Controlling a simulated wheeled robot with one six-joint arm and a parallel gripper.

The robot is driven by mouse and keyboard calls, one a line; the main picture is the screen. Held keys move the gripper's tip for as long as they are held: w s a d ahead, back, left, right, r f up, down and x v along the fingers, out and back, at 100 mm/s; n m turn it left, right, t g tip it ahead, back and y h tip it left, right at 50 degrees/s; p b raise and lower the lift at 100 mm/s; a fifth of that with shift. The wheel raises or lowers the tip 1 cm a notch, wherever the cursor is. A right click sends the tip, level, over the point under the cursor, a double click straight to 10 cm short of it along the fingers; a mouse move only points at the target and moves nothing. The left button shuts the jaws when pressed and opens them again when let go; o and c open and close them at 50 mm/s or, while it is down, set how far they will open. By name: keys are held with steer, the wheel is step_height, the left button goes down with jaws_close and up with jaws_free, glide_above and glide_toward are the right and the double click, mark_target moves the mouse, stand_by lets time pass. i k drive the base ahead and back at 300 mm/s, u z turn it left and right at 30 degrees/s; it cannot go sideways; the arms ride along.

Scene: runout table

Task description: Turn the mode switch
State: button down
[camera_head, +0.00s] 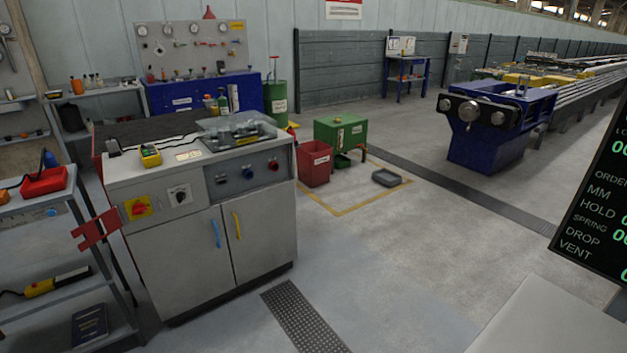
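A grey control cabinet (180,262) stands at the left. Its upper front panel carries a black rotary knob on a white plate (180,196), which looks like the mode switch. The plate's lettering is too small to read, and I cannot tell the knob's exact setting. To its left is a red rotary handle on a yellow plate (138,208).
A grey shelf cart (62,224) stands close at the cabinet's left, with a red bracket-like piece (95,230) between them. A ribbed floor strip (303,318) lies before the cabinet. A red bin (314,163) stands behind right. Open floor (385,270) lies to the right.

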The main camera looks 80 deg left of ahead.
mark_target(180, 196)
steer(key=u, duration=4.2)
steer(key=k, duration=1.25)
steer(key=z, duration=0.65)
steer(key=i, duration=1.5)
steer(key=u, duration=0.4)
steer(key=i, duration=1)
steer(key=z, duration=0.1)
